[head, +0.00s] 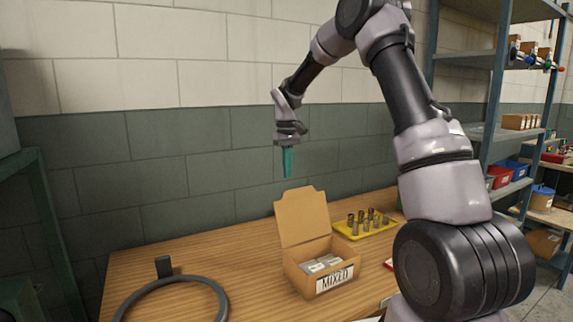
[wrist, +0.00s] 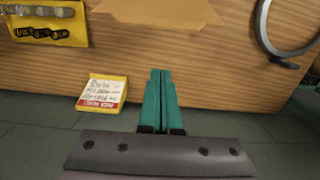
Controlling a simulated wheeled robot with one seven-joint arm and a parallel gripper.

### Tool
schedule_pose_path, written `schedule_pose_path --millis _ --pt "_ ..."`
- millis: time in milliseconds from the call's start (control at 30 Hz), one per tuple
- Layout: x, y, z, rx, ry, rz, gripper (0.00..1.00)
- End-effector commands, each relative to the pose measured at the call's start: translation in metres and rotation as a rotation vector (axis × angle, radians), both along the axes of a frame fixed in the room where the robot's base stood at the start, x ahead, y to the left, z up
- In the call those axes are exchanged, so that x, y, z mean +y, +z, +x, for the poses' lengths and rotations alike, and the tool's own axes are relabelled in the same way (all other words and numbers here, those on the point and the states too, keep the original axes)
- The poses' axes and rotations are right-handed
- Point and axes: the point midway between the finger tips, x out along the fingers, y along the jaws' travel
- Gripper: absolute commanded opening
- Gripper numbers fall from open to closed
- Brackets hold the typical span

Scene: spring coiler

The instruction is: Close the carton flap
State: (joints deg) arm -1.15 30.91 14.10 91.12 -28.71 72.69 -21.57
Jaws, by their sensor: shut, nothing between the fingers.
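The carton (head: 318,276) stands on the wooden bench, with a label reading "MIXED" on its front. Its flap (head: 303,215) stands up at the back edge, open, and grey packets (head: 320,265) show inside. In the wrist view a cardboard flap (wrist: 160,10) shows at the top edge, cut off by the frame. My gripper (head: 287,176) is above and behind the carton, pointing down, apart from the flap. Its teal fingers, also in the wrist view (wrist: 161,75), are together with nothing between them.
A yellow tray (head: 365,230) with several metal springs or cylinders sits right of the carton. A dark ring (head: 222,292) lies at the bench's left front. A yellow-framed card (wrist: 102,93) lies by the bench edge in the wrist view. Shelves (head: 490,130) stand at right.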

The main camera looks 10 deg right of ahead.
Motion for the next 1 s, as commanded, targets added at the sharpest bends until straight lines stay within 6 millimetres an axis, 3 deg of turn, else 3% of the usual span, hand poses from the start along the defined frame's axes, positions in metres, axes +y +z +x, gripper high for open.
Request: schedule_pose_path --millis 267,333,533,1000 --pt "-0.001 -0.060 -0.004 0.004 -0.001 0.001 0.00" --pt "-0.006 -0.049 -0.016 -0.003 -0.004 0.002 0.00" --pt "-0.012 -0.042 -0.034 -0.002 -0.001 0.003 0.00" --pt "-0.013 -0.040 -0.038 -0.003 -0.002 0.004 0.00"
